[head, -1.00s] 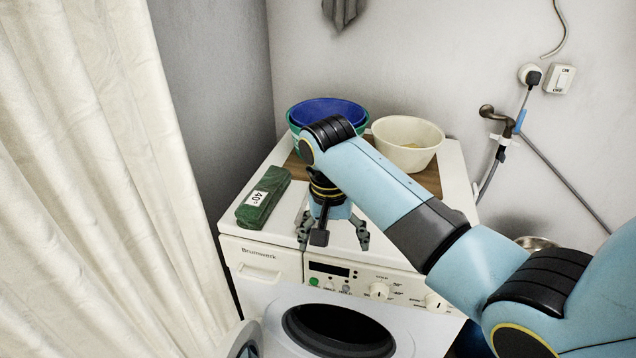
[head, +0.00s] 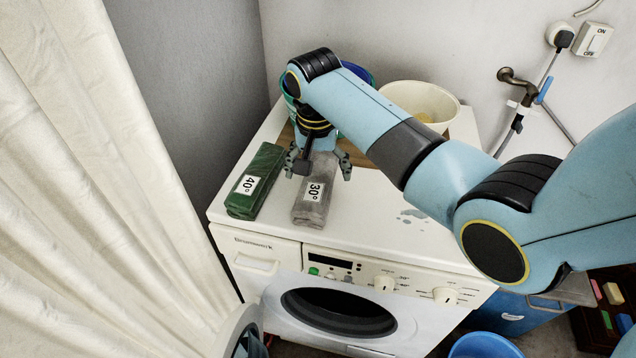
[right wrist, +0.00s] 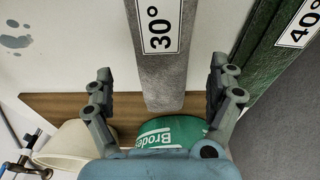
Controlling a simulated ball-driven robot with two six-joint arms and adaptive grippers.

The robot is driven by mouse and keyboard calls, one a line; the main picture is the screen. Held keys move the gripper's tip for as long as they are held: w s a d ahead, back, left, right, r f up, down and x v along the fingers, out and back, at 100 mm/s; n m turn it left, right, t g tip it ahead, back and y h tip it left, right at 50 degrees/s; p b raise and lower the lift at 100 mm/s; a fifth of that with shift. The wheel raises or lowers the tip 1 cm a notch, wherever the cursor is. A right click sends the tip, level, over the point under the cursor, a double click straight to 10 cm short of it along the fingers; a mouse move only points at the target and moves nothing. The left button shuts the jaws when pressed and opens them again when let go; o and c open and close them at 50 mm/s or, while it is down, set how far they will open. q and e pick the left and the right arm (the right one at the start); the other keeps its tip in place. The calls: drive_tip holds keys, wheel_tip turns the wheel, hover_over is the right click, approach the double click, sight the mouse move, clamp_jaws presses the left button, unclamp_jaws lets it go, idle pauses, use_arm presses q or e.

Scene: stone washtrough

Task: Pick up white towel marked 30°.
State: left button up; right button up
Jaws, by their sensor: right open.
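The towel marked 30° (head: 312,205) looks light grey and lies folded lengthwise on top of the washing machine, its label facing up. It also shows in the right wrist view (right wrist: 158,75). My right gripper (head: 318,167) is open and empty above the towel's far end, one finger on each side of it. In the right wrist view, the open fingers (right wrist: 160,75) stand apart on either side of the towel, without visible contact. The far end of the towel is partly hidden by the gripper in the head view. My left gripper is not in view.
A green towel marked 40° (head: 262,165) lies close to the left of the grey one.

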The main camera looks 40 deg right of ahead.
sight(318, 177)
drive_tip(key=f, duration=0.4)
drive_tip(key=shift+w+f, duration=0.2)
drive_tip(key=shift+f, duration=0.2)
drive_tip(key=c, duration=0.5)
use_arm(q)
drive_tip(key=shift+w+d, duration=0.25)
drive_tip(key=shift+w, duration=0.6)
use_arm(e)
drive_tip(key=c, duration=0.8)
